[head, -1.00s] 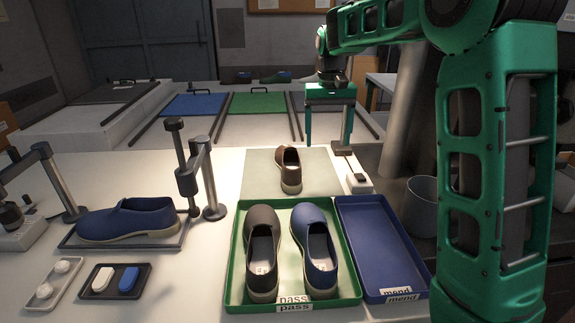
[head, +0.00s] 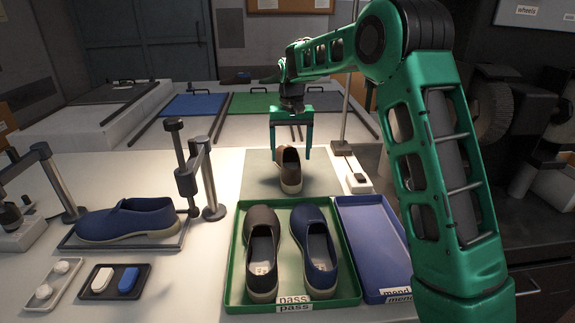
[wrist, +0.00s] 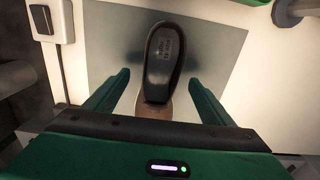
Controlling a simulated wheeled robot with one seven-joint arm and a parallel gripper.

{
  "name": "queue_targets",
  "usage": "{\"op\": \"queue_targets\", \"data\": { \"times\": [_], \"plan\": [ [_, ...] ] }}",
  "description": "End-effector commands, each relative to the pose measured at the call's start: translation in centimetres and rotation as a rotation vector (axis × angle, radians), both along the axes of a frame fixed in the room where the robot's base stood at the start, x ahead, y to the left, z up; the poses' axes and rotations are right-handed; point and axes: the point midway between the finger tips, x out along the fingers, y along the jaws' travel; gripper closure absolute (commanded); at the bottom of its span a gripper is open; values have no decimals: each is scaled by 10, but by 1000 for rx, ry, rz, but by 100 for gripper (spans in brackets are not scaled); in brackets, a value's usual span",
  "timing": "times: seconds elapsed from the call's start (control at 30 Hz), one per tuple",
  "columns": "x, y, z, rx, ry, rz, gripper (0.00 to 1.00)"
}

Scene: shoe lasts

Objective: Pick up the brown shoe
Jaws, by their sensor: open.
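The brown shoe (head: 289,172) stands on a grey-green mat (head: 257,178) behind the green tray, its heel toward the head camera. In the wrist view the brown shoe (wrist: 160,65) shows from above, with its dark insole facing up, between and beyond the fingertips. My gripper (head: 291,151) is open above the shoe, one finger on each side of it in the head view. It also shows in the wrist view (wrist: 160,85), with nothing held. I cannot tell exactly how high the fingertips are over the shoe.
A green "pass" tray (head: 236,285) holds a dark brown shoe (head: 262,240) and a blue shoe (head: 314,250). A blue "mend" tray (head: 370,235) is empty. Another blue shoe (head: 125,220) sits at left under a fixture.

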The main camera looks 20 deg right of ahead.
Motion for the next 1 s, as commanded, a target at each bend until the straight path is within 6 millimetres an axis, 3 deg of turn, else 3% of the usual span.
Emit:
{"op": "queue_targets", "data": {
  "times": [0.3, 0.63, 0.87, 1.0],
  "plan": [
    [-3, 2, -42, -1, 2, 0, 24],
    [-3, 2, -47, 0, 0, 0, 24],
    [-3, 2, -47, 0, 0, 1, 79],
    [-3, 2, -46, 0, -1, 1, 79]
  ]
}}
